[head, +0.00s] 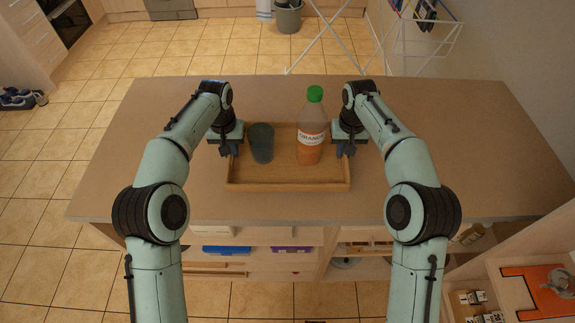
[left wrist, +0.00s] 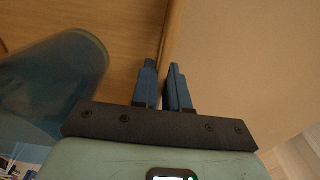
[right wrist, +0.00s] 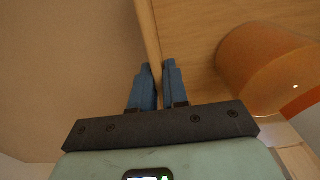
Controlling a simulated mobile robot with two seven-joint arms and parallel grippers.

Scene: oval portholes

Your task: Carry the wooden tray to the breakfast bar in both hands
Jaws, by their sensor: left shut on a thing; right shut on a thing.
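The wooden tray (head: 290,187) is on or just above the brown countertop; I cannot tell which. A dark blue-grey cup (head: 262,143) and an orange juice bottle (head: 311,130) with a green cap stand upright in it. My left gripper (head: 231,148) is shut on the tray's left wall, which runs between its fingers in the left wrist view (left wrist: 166,85). My right gripper (head: 346,148) is shut on the right wall, seen between its fingers in the right wrist view (right wrist: 159,85). The cup is beside the left fingers, the bottle beside the right.
The countertop (head: 460,150) is bare around the tray. Open shelves with a blue box (head: 226,250) and a purple box (head: 291,249) are below its front edge. A drying rack (head: 420,30) and a grey bucket (head: 288,17) stand beyond it.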

